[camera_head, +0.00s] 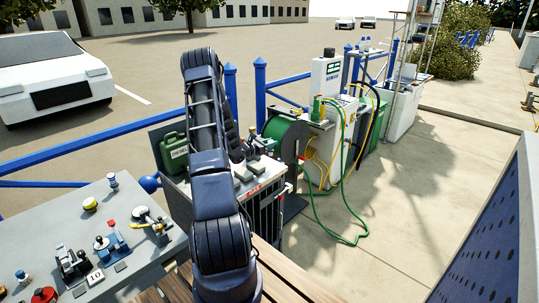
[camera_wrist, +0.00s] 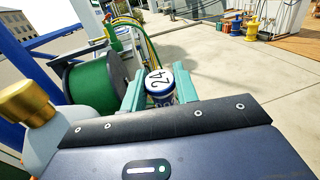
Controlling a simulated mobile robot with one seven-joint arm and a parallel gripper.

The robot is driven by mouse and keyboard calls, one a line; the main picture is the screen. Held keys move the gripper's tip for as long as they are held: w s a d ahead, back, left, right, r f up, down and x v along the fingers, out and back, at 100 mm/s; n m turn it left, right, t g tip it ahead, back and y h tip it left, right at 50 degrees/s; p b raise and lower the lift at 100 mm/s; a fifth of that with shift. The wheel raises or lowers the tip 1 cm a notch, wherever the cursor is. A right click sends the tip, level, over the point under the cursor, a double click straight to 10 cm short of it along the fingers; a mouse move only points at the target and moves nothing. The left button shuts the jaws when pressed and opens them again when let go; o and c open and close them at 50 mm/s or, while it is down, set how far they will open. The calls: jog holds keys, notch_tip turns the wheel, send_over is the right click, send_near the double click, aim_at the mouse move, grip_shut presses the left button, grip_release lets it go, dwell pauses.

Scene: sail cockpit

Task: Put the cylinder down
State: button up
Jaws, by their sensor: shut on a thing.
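The cylinder (camera_wrist: 158,82) has a white top marked 24 and a dark blue side. In the wrist view it sits between the two teal fingers of my gripper (camera_wrist: 160,92), which are shut on it. The cylinder's lower part is hidden behind the dark wrist housing. In the head view my arm reaches out over a grey cabinet (camera_head: 274,205) beside the green hose reel. The cylinder cannot be made out clearly there. I cannot tell whether its base touches anything.
A grey bench (camera_head: 130,268) at left holds several small devices and a tag marked 10. A green diesel can (camera_head: 174,152) stands behind the cabinet. The green hose reel (camera_head: 286,137) and a white pump stand (camera_head: 343,140) are farther right. Open paving (camera_head: 410,220) lies at right.

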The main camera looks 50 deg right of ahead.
aim_at(270, 155)
jog(key=shift+f, duration=3.2)
jog(key=shift+f, duration=0.15)
jog(key=o, duration=1)
jog(key=shift+o, duration=0.2)
